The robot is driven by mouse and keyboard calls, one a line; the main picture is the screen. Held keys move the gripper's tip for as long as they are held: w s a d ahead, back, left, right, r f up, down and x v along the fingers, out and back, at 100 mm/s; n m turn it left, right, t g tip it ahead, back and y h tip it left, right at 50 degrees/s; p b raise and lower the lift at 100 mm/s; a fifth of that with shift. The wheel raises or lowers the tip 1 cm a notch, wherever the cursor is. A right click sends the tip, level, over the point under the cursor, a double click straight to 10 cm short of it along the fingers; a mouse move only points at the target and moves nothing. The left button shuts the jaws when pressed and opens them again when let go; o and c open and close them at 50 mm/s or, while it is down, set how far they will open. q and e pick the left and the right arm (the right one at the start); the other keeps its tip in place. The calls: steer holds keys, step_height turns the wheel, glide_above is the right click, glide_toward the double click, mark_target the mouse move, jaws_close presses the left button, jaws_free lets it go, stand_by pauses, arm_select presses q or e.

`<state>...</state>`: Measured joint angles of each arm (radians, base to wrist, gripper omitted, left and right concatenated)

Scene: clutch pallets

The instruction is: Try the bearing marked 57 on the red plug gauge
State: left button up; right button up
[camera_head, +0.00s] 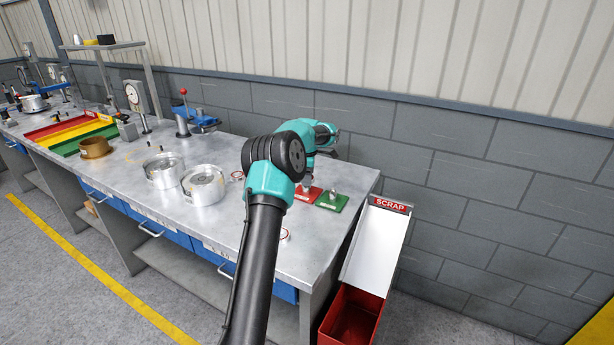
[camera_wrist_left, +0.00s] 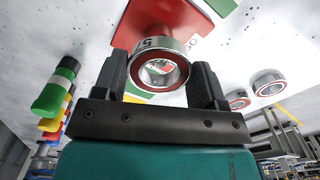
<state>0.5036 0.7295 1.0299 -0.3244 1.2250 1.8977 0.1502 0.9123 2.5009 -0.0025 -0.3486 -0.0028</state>
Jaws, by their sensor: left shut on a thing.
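My left gripper (camera_wrist_left: 160,85) is shut on a bearing (camera_wrist_left: 176,49), a silver ring with a dark red inner face. A "5" shows on its rim; the rest of the marking is hidden. In the head view my left gripper (camera_head: 308,182) is over the red base plate (camera_head: 302,199) of the red plug gauge, which also shows in the wrist view (camera_wrist_left: 140,27). I cannot tell whether the bearing is around the plug or above it. The green gauge plate (camera_head: 331,204) stands just right of it. My right gripper is not in view.
Other bearings (camera_wrist_left: 270,82) lie on the bench; one (camera_head: 285,234) is near its front edge. Two metal drums (camera_head: 203,184) and a brown ring (camera_head: 95,148) stand to the left. A scrap chute (camera_head: 374,240) and red bin (camera_head: 330,326) are beyond the right end.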

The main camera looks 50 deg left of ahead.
arm_select(q)
steer(key=shift+f, duration=0.2)
stand_by(0.3)
steer(key=o, duration=1.2)
steer(key=shift+c, duration=0.2)
steer(key=shift+o, duration=0.3)
steer(key=shift+r, duration=0.1)
step_height(320, 180, up, 9)
stand_by(0.9)
steer(key=shift+d, duration=0.1)
